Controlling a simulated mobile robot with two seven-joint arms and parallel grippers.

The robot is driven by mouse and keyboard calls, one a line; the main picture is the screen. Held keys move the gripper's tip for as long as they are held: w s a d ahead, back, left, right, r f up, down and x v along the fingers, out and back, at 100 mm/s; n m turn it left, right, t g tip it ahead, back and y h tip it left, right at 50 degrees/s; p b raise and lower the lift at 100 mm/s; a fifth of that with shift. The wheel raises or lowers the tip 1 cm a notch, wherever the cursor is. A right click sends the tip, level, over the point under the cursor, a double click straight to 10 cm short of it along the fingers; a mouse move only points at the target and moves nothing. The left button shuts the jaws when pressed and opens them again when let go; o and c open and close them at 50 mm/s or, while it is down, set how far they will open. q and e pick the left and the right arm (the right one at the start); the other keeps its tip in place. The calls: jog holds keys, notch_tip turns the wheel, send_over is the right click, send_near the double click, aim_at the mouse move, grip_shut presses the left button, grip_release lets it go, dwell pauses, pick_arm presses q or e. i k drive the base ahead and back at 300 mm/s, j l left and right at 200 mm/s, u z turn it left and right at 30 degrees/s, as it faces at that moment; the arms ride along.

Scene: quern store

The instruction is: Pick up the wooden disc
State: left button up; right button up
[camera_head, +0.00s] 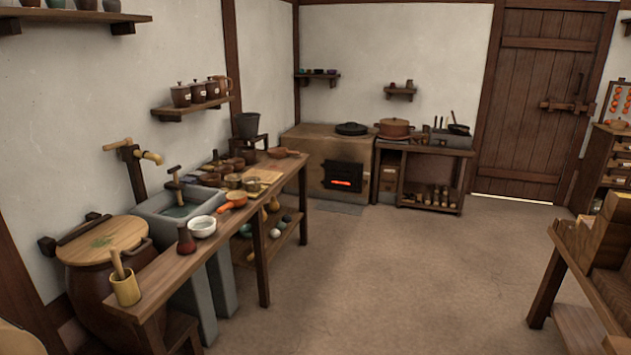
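Part of a pale tan curved thing (18,340) shows at the bottom left corner, too cut off to identify. Neither of my grippers is in view.
A long wooden bench (172,270) with a grey sink (165,208), bowls and pots runs along the left wall. A stove (320,150) stands at the back. A wooden table (565,255) with wooden blocks is at the right. The middle floor (400,275) is clear.

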aim_at(223, 159)
jog(key=i+z, duration=0.25)
jog(key=i, duration=3.1)
jog(key=i+u, duration=0.3)
jog(key=i, duration=0.15)
jog(key=i+l+u, duration=0.5)
jog(key=i+u, duration=0.15)
jog(key=i, duration=0.15)
